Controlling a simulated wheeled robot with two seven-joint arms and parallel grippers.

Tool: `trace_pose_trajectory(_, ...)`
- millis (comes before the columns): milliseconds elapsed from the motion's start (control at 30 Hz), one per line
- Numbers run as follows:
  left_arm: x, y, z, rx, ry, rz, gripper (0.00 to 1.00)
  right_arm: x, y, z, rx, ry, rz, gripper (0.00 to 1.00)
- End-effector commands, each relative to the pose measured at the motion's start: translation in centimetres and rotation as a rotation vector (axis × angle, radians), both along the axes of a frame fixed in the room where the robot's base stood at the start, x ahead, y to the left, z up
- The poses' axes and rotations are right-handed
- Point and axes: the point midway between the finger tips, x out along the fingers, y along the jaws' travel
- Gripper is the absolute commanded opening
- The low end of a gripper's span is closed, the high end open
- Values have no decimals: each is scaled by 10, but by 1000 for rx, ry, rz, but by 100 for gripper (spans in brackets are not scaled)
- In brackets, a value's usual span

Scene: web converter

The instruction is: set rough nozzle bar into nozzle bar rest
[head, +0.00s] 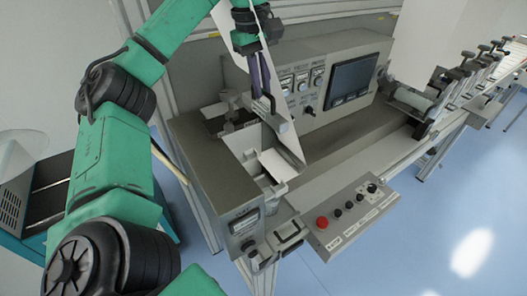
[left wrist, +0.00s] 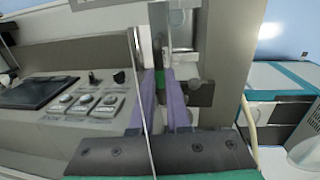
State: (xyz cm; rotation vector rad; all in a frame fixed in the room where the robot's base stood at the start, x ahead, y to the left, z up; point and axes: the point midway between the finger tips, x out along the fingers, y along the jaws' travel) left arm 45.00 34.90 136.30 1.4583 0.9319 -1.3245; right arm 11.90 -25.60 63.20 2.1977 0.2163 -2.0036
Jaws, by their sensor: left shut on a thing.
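My left gripper (head: 263,92) points down above the left part of the grey converter, its purple fingers shut on a grey bar, which I take for the rough nozzle bar (head: 277,121). In the left wrist view the purple fingers (left wrist: 160,82) close around the bar, and its dark grey length (left wrist: 158,28) runs away beyond the tips. A thin white sheet beside the gripper hides part of it. I cannot tell which fitting is the nozzle bar rest, or whether the bar touches anything. My right gripper is not in view.
A control panel with a dark screen (head: 353,79) and gauges stands right of the gripper. The white sheet (head: 282,75) hangs close by. A button box with a red button (head: 322,222) juts from the front. Rollers (head: 412,99) lie further right.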

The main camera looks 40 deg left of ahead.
Motion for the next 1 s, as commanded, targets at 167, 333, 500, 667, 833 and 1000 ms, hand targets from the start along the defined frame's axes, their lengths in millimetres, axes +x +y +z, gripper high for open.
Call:
trace_pose_trajectory(167,-1,0,-18,-1,8,1,0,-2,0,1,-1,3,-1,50)
trace_pose_trajectory(333,-1,-1,-42,1,5,-1,0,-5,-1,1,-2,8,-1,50)
trace_pose_trajectory(500,-1,-1,-67,1,4,-2,0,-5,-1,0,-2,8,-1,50)
trace_pose_trajectory(667,-1,-1,-103,1,4,1,0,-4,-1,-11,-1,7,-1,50)
trace_pose_trajectory(833,-2,0,-147,3,2,2,0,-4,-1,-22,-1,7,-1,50)
trace_pose_trajectory(1000,-2,0,-168,4,1,3,0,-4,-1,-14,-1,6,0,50)
